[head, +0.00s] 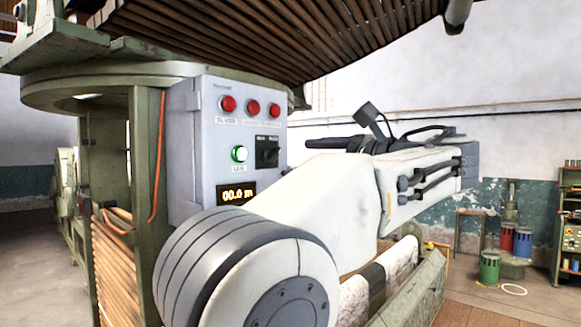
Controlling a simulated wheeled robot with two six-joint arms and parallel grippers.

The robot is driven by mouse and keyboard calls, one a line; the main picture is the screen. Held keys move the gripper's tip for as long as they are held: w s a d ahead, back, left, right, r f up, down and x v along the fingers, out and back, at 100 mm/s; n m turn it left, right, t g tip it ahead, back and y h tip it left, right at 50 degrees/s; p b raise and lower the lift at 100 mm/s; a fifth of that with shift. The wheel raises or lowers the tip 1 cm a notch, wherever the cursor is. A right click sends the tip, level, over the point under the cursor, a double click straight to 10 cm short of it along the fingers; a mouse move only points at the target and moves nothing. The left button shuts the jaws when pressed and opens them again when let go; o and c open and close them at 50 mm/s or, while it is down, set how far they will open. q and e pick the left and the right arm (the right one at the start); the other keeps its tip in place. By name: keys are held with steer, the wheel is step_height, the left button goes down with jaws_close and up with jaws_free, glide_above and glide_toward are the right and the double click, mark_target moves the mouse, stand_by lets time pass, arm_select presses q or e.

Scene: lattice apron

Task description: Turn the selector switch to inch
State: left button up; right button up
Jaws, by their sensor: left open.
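The grey control box (205,135) hangs on the green machine frame. My left gripper (312,143) is partly hidden behind my white arm. A dark finger points left toward the switch, with a visible gap between them in the picture. It is open and seems empty. My right gripper is out of view.
Slatted wood (270,40) overhangs above. A green trough (425,290) lies behind my arm. Drums (489,267) and a shelf (569,235) stand far right.

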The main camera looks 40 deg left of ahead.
arm_select(q)
steer(key=shift+s+d+b, duration=0.2)
steer(key=shift+d+b, duration=0.15)
steer(key=shift+d, duration=1.95)
